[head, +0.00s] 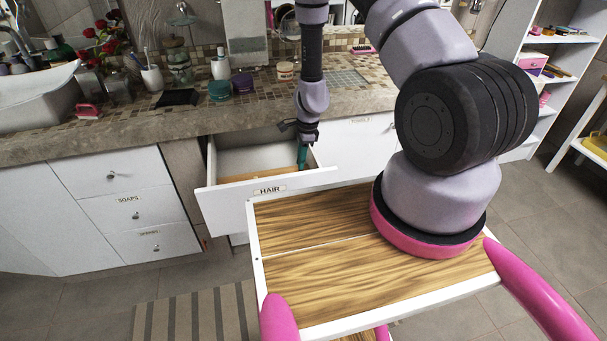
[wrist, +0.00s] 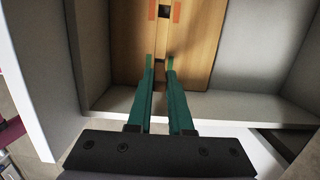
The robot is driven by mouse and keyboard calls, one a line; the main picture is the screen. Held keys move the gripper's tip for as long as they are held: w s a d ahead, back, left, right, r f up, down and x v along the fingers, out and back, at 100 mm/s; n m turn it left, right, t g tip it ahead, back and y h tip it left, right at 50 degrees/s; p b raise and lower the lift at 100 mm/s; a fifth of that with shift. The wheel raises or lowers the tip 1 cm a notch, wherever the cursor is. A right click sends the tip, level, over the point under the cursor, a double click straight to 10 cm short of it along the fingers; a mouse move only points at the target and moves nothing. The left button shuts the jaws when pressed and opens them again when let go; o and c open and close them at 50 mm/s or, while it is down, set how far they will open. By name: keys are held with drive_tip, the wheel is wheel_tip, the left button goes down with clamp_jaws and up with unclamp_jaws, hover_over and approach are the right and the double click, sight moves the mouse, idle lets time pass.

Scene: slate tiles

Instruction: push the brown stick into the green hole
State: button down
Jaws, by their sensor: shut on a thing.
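My gripper (head: 302,158) reaches down into the open drawer labelled HAIR (head: 265,200). In the wrist view its two teal fingers (wrist: 159,72) are close together over a wooden board (wrist: 195,50). A narrow brown strip, likely the brown stick (wrist: 159,82), shows between the fingers; it blends with the wood and its ends are unclear. A dark patch is just beyond the fingertips. I cannot make out a green hole; the fingers may hide it.
The drawer's pale walls (wrist: 265,45) stand close around my gripper. The counter (head: 350,98) is above and behind the drawer, with jars and bottles to its left. Closed drawers (head: 130,205) are at the left.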

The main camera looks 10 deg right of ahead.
drive_tip(key=shift+f, duration=2.45)
drive_tip(key=shift+f, duration=0.1)
drive_tip(key=c, duration=0.8)
unclamp_jaws()
drive_tip(key=shift+c, duration=0.2)
wheel_tip(320, 180, up, 12)
drive_tip(key=d, duration=0.1)
drive_tip(key=shift+d, duration=0.4)
